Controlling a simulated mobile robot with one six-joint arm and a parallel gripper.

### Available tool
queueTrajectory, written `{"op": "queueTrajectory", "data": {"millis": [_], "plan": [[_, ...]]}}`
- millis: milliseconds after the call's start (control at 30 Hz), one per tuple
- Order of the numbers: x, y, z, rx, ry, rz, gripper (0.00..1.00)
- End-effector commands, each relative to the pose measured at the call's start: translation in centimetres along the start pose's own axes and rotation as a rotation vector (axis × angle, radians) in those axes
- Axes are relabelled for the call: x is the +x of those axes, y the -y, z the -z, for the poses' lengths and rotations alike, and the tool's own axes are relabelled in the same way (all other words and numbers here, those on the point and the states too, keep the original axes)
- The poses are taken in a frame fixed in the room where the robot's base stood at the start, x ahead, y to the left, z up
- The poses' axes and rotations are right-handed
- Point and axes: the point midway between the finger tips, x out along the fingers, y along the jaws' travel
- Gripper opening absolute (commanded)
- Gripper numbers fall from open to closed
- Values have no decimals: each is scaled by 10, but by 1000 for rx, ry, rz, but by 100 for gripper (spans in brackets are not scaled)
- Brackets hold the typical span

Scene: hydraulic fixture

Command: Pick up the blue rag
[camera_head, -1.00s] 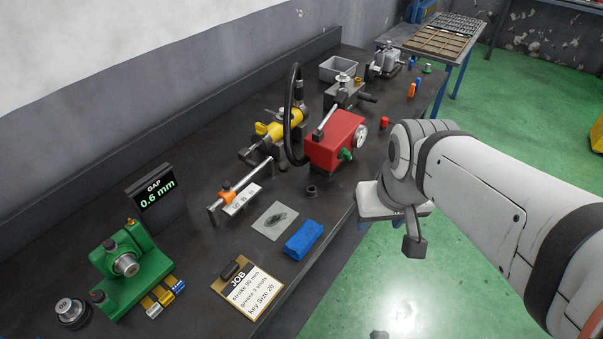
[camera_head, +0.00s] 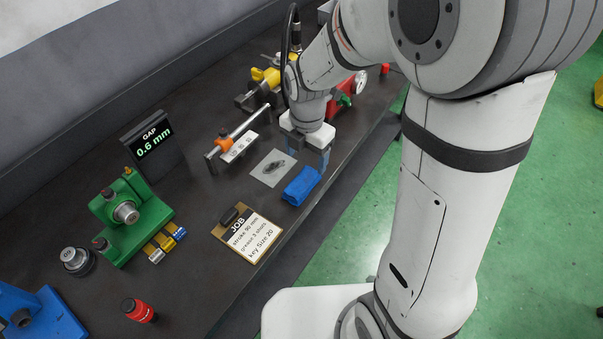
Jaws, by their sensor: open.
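The blue rag (camera_head: 301,187), a folded block of cloth, lies on the dark bench (camera_head: 200,235) near its front edge, right of a grey sheet with a dark smear. My gripper (camera_head: 308,165) hangs over the bench just behind the rag, pointing down, with its fingers apart. The fingertips are close to the rag's far end; I cannot tell whether they touch it. The rag lies on the bench and is not held. My arm hides part of the bench behind the gripper.
The smeared sheet (camera_head: 273,168) and the JOB board (camera_head: 246,233) lie close to the rag. A silver bar with an orange clamp (camera_head: 225,140) stands behind. The red pump box (camera_head: 341,98) is partly hidden by my arm. A green fixture (camera_head: 132,219) is at left.

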Motion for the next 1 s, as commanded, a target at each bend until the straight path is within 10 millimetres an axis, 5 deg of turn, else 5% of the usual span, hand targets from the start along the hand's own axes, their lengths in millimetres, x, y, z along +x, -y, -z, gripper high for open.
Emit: {"op": "queueTrajectory", "data": {"millis": [633, 1000], "plan": [[75, 0, 7, -45, -5, 7, 71], [81, 0, 6, -43, -2, 4, 68]]}}
